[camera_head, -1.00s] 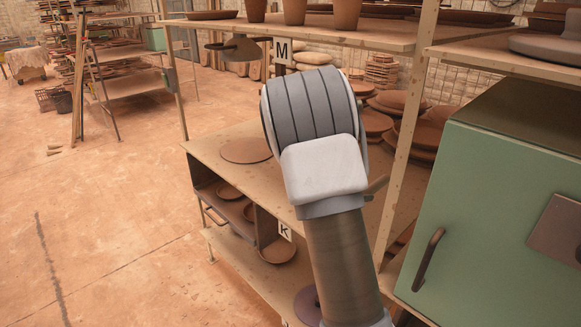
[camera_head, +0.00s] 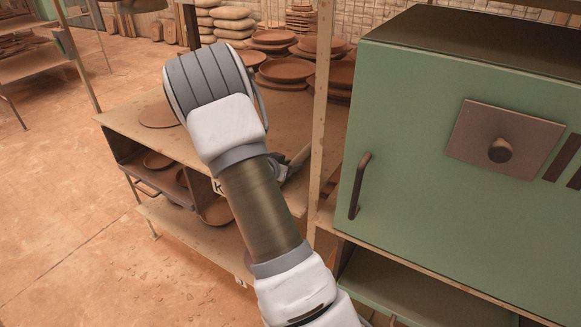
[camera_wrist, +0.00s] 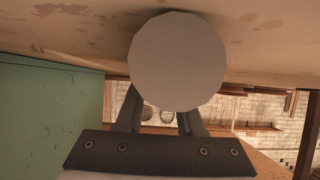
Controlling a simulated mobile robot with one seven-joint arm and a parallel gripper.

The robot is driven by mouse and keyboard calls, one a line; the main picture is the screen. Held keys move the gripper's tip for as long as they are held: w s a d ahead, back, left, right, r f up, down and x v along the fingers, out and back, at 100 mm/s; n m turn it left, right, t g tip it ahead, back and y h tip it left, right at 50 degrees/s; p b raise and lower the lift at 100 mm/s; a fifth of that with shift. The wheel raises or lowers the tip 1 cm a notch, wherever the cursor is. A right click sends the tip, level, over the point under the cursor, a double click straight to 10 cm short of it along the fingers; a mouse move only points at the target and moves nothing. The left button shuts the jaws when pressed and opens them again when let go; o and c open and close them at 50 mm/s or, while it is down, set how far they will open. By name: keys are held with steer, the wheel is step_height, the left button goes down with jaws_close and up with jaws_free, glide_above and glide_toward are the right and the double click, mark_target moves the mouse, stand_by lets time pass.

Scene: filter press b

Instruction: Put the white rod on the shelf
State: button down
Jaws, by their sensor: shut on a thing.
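The white rod (camera_wrist: 177,60) shows in the wrist view as a pale round end face, between the fingers of my gripper (camera_wrist: 158,110) and beyond them. My gripper is shut on it. The rod's length is hidden behind that face. A tan surface lies along the top of the wrist view, close to the rod; I cannot tell whether they touch. In the head view my arm hides most of my gripper (camera_head: 282,168), with a pale piece, perhaps the rod, beside it near the shelf post. The wooden shelf (camera_head: 128,118) spans the middle, with a lower board below.
A green cabinet (camera_head: 450,190) with a dark handle (camera_head: 358,186) stands right of the shelf post (camera_head: 320,110). Stacked clay plates (camera_head: 285,72) fill the back of the shelf. A round plate (camera_head: 158,115) lies at its left. Open floor (camera_head: 60,200) is at left.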

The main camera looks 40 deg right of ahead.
steer(key=shift+r, duration=0.15)
steer(key=c, duration=0.5)
jaws_free()
